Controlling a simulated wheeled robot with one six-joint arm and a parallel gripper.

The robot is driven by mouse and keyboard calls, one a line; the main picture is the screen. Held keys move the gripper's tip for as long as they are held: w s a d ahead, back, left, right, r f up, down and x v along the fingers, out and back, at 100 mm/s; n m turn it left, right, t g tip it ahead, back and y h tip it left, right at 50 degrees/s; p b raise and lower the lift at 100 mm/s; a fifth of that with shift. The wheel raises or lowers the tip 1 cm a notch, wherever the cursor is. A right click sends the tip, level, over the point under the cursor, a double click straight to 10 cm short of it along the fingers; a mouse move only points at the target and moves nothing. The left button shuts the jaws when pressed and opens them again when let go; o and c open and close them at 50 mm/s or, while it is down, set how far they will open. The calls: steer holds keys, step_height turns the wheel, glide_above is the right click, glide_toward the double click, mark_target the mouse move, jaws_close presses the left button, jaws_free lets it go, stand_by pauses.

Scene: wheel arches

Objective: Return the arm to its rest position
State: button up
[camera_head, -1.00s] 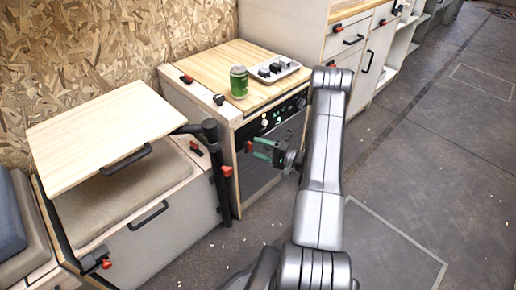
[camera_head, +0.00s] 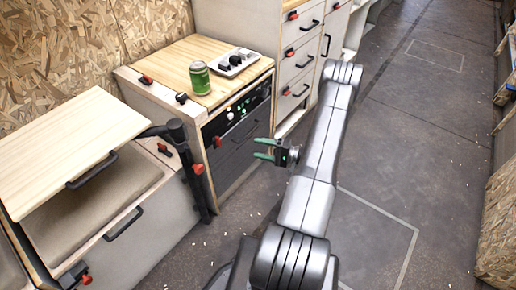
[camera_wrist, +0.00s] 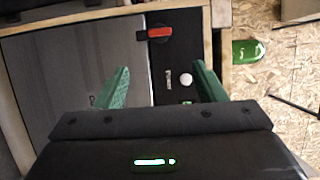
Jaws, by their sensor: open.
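My gripper (camera_head: 264,149) has green fingers and is open and empty. In the head view it hangs in the air in front of the oven cabinet, apart from it. My grey arm rises from the bottom of the view and bends over to the gripper. In the wrist view the two green fingers of my gripper (camera_wrist: 160,87) stand apart with nothing between them. Beyond them is the cabinet front (camera_wrist: 85,70) with a red latch (camera_wrist: 159,34) and a white knob.
A green can (camera_head: 200,78) and a tray with dark items (camera_head: 237,61) stand on the wooden-topped oven cabinet (camera_head: 160,55). A bench box with a raised wooden lid (camera_head: 70,145) and a black post (camera_head: 190,165) are at left. The floor (camera_head: 420,150) at right is clear.

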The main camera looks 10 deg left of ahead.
steer(key=shift+a, duration=0.1)
steer(key=a+b, duration=0.1)
steer(key=a, duration=1.2)
steer(key=shift+a, duration=0.35)
steer(key=shift+d, duration=0.15)
